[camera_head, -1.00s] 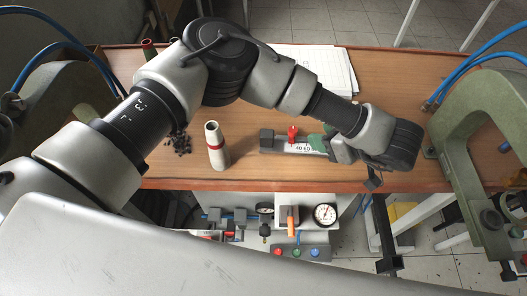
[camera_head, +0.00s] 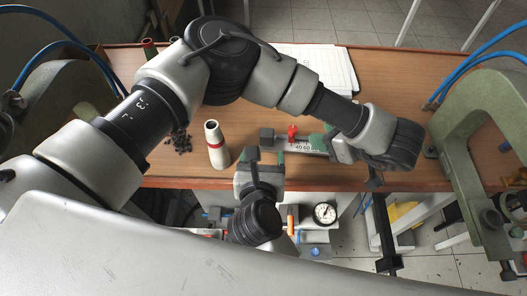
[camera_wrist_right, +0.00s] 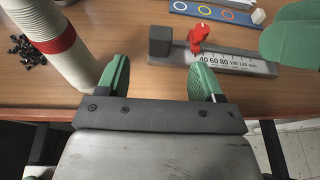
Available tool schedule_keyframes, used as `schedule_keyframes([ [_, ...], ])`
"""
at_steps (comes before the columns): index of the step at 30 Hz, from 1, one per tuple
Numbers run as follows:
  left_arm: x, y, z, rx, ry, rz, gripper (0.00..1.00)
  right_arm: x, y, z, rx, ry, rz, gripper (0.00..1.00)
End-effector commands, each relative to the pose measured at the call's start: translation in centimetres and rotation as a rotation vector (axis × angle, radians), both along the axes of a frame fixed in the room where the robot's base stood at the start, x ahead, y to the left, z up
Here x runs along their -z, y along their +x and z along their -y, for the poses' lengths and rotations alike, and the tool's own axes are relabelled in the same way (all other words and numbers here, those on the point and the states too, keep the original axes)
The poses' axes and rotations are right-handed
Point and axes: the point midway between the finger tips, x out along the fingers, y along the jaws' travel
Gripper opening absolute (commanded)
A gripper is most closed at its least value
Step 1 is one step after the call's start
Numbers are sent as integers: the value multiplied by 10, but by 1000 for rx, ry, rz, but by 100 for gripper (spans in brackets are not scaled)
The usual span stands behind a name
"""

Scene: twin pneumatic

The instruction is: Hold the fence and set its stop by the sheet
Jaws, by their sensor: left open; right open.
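The fence (camera_head: 305,148) is a grey bar with a printed scale, lying on the wooden bench; a dark block (camera_head: 266,136) stands at its left end. Its red stop (camera_head: 292,132) stands near the 40 mark and shows in the right wrist view (camera_wrist_right: 199,36). My left gripper (camera_head: 326,142) is open at the fence's right end, a green finger close to the bar; contact is unclear. My right gripper (camera_head: 266,153) is open and empty at the bench's front edge, before the dark block; its green fingers show in the right wrist view (camera_wrist_right: 161,68). White sheets (camera_head: 318,65) lie behind, partly hidden by my left arm.
A pale tube with a red band (camera_head: 216,146) stands left of the fence. Small black pieces (camera_head: 180,141) lie beyond it. A green press frame (camera_head: 470,100) stands at right. A blue strip with coloured rings (camera_wrist_right: 215,12) lies behind the fence. Gauges (camera_head: 324,213) sit below the bench edge.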

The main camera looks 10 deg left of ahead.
Motion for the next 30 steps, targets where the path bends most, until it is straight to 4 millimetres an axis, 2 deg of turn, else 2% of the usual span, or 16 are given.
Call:
schedule_keyframes([
  [3,0,0,0,0,0,0,43,-9,7,0,10,5,-52,67],
  [7,0,0,0,0,0,0,43,-9,14,-1,10,3,-76,67],
  [11,0,0,0,0,0,0,43,-3,29,-3,10,0,-76,67],
  [21,0,0,0,0,0,0,43,21,84,-10,10,0,-76,67],
  [30,0,0,0,0,0,0,43,31,107,-13,9,4,-77,67],
])
